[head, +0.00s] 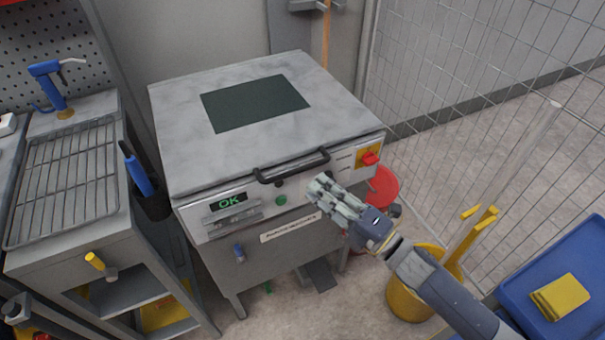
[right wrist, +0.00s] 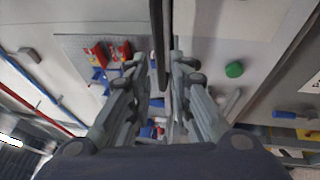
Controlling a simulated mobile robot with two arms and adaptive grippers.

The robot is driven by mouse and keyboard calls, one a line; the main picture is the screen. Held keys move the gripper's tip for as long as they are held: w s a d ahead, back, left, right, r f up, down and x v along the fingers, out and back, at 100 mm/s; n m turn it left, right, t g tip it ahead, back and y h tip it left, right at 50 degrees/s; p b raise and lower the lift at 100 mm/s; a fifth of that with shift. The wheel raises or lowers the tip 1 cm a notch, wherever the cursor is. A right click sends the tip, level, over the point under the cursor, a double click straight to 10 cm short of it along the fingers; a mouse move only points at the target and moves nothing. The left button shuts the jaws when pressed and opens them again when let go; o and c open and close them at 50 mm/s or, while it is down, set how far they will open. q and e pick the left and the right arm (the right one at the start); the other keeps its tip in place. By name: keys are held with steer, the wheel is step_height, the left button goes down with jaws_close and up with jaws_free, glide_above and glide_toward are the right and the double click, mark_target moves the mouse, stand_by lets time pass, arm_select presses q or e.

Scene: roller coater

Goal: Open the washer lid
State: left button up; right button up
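The washer (head: 247,219) stands in the middle of the head view with a grey, marbled lid (head: 180,115) that lies flat and shut. The lid has a dark window (head: 255,103) and a black bar handle (head: 291,168) along its front edge. My right gripper (head: 318,186) is in front of the washer, just below the handle's right end, with a small gap between them in the picture. In the right wrist view its fingers (right wrist: 160,72) are apart, and the dark handle (right wrist: 157,35) lines up with the gap between them. My left gripper is not in view.
The front panel has a green "OK" display (head: 229,201), a green button (head: 281,200) and a red switch (head: 369,158). A rack bench (head: 75,215) stands left. A yellow bucket (head: 402,300), a blue bin (head: 570,265) and a mesh fence (head: 470,90) are right.

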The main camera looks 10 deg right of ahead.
steer(key=shift+x, duration=3)
jaws_close()
